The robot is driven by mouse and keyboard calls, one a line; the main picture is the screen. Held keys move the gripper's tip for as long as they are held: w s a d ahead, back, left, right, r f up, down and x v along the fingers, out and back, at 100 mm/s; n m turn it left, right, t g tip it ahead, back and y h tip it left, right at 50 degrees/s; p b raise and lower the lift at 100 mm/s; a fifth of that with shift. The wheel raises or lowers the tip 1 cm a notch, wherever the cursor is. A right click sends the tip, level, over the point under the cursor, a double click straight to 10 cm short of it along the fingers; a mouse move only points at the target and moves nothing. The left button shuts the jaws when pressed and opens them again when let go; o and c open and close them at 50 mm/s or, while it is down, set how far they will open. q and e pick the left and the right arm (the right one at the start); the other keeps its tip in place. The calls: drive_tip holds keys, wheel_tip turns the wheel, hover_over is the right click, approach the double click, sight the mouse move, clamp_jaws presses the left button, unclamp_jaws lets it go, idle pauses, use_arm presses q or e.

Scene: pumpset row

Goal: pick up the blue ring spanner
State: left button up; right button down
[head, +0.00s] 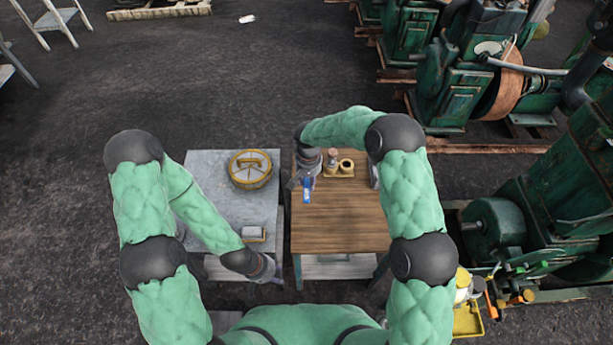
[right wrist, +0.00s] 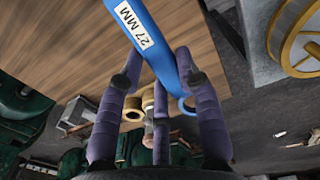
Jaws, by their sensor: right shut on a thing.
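The blue ring spanner (head: 307,191) shows at the left edge of the wooden-topped table, just below my right gripper (head: 306,177). In the right wrist view the blue ring spanner (right wrist: 153,45), with a white "27 MM" label, lies between the purple fingers of my right gripper (right wrist: 158,65), which is shut on it. One ring end shows near the right finger; the other end is out of that view. My left gripper (head: 266,268) is by the lower right corner of the grey table, apart from the spanner; its fingers are too small to read.
The wooden table (head: 340,230) is mostly clear, with a tan holder (head: 345,170) at its back. The grey table (head: 215,205) bears a round yellow-rimmed thing (head: 250,169) and a small block (head: 254,233). Green machines (head: 495,225) stand at right.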

drive_tip(key=s+d+r+p, duration=0.1)
drive_tip(key=s+r, duration=0.3)
drive_tip(key=s, duration=0.5)
drive_tip(key=shift+s+d+r+p, duration=0.15)
drive_tip(key=shift+r+p, duration=0.05)
drive_tip(key=shift+p, duration=0.25)
drive_tip(key=c, duration=1.8)
unclamp_jaws()
clamp_jaws()
